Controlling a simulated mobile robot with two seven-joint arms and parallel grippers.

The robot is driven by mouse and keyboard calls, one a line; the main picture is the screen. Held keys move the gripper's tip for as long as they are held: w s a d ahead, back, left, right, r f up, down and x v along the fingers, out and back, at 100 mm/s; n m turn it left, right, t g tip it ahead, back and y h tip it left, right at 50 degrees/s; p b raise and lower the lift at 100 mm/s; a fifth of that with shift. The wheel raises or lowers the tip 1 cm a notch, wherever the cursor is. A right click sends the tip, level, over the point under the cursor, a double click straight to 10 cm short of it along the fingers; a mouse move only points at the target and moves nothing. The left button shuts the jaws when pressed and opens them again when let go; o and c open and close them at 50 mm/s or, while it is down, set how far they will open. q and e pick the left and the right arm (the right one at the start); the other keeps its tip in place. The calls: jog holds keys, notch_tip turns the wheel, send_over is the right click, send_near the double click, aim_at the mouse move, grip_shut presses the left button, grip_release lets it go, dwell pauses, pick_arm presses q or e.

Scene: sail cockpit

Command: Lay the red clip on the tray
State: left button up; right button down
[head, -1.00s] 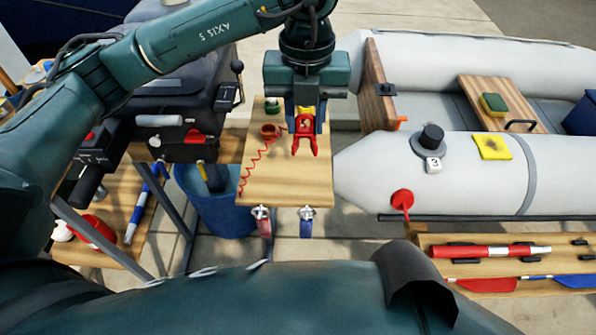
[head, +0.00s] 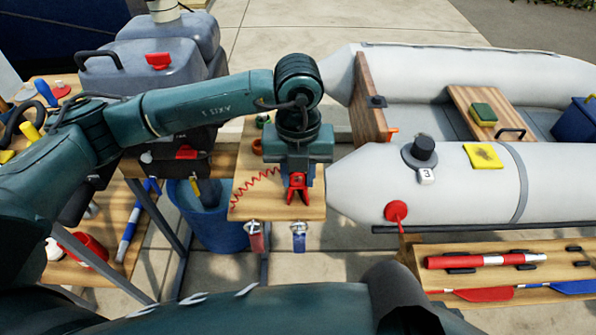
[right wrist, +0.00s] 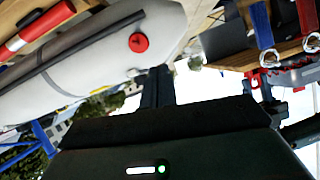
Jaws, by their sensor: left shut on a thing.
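The red clip (head: 297,190) is a forked red piece in the head view. My left gripper (head: 297,176) points down and is shut on it, over the near part of a small wooden board (head: 256,208). I cannot tell whether the clip touches the board. This board may be the tray; no other tray is plain. A red coiled cord (head: 250,186) lies on the board's left side. The gripper and forearm hide the board's middle. My right gripper (right wrist: 157,88) shows only as a dark block in the right wrist view; its opening is unclear.
A grey inflatable boat (head: 460,185) lies close right of the board. A blue bucket (head: 212,225) stands at its left. Two buckled straps, red (head: 254,238) and blue (head: 299,238), hang from its front edge. A rack (head: 470,278) holds a red tube and paddles.

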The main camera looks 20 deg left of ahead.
pick_arm(q)
jog(key=shift+f, duration=0.1)
jog(key=o, duration=0.9)
jog(key=shift+o, duration=0.2)
notch_tip(320, 180, up, 12)
